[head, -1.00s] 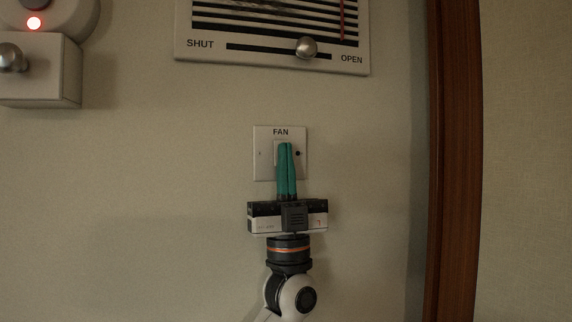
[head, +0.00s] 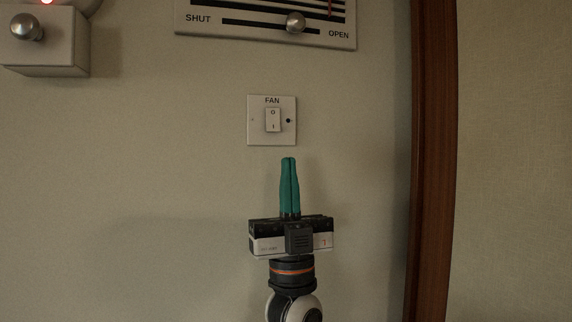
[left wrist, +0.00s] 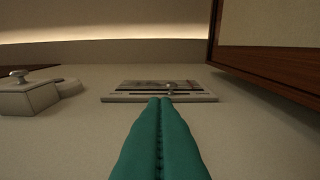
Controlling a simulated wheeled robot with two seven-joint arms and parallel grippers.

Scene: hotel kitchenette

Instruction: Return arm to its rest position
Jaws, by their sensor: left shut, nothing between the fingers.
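My left gripper (head: 288,160) is in the middle of the head view, pointing up, with its green fingers shut together and nothing between them. Its fingertips are a little below the white FAN switch plate (head: 272,139) on the wall and appear apart from it. The switch's rocker (head: 272,120), marked 0 and 1, shows in full. In the left wrist view the shut green fingers (left wrist: 160,102) point toward the vent panel. My right gripper is in neither view.
A vent panel (head: 200,31) with a round slider knob (head: 295,22) between SHUT and OPEN is above the switch. A white box (head: 62,55) with a metal knob (head: 26,27) and a red light is at upper left. A dark wood frame (head: 432,160) stands at right.

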